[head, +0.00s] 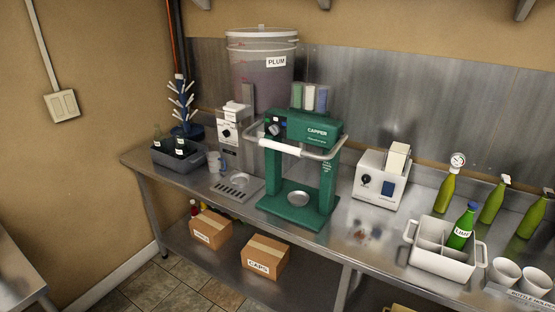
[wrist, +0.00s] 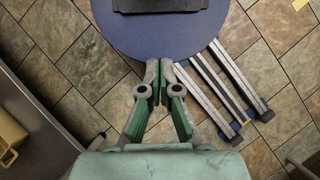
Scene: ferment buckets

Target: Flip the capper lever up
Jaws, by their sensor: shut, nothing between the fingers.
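The green capper (head: 300,165) stands on the steel counter in the head view. Its lever (head: 285,147) is a grey bar with a white grip, running across the front of the capper head at about the height of the control panel. The capper's base plate holds a round metal disc and no bottle. My gripper (wrist: 162,68) shows only in the wrist view, with its green-padded fingertips together and nothing between them. It hangs over the tiled floor and a round blue surface, away from the capper, which is not in that view.
A white box device (head: 380,182) is to the right. Farther right are a white bottle carrier (head: 441,262), green bottles and white cups (head: 504,271). The space before the lever looks clear.

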